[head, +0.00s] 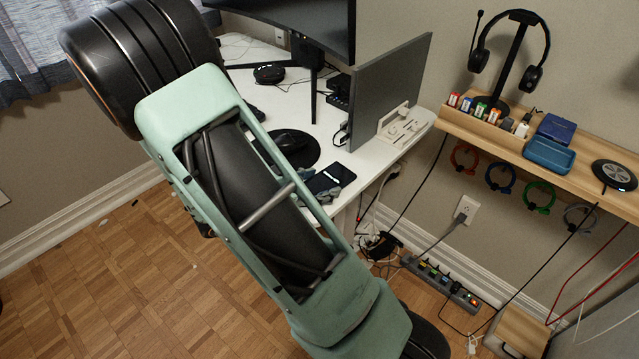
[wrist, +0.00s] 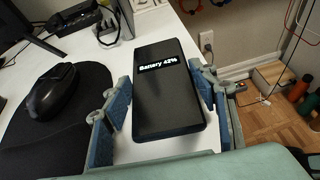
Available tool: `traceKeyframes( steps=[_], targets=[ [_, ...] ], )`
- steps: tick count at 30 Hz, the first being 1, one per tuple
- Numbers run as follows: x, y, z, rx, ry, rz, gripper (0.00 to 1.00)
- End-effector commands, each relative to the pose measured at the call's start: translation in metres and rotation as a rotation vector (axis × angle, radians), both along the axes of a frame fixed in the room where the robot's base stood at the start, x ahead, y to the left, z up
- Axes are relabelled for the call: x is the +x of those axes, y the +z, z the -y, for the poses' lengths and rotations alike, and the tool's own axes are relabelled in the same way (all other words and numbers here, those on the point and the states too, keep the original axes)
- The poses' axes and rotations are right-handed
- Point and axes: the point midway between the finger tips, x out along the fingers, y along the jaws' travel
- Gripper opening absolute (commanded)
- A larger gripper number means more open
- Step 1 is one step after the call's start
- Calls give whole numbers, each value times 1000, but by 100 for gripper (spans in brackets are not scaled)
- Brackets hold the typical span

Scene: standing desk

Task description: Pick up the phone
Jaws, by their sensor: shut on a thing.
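The phone (wrist: 168,95) is a dark slab with "Battery 42%" on its screen. It fills the middle of the wrist view, between the two blue-grey fingers of my gripper (wrist: 163,105). The fingers are shut on its long sides. In the head view the phone (head: 331,177) is at the white desk's front right edge, with my gripper (head: 326,188) around it and partly hidden behind my arm. I cannot tell whether the phone touches the desk.
A black mouse (wrist: 52,92) on a round dark pad (wrist: 75,125) lies left of the phone. A wooden shelf (head: 480,125) with a headset stand is at the right.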

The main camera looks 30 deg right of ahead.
Motion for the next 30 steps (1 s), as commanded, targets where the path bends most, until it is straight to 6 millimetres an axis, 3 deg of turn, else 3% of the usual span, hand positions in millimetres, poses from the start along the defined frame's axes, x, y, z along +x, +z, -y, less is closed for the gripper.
traceKeyframes(
  steps=[9, 19, 25, 30],
  targets=[
    [0, 35, 0, -1, 0, 1, 24],
    [-51, 98, 9, 0, 0, -1, 24],
    [-98, 113, 16, 0, 2, -1, 24],
    [-96, 117, 15, -8, 3, -2, 24]
  ],
)
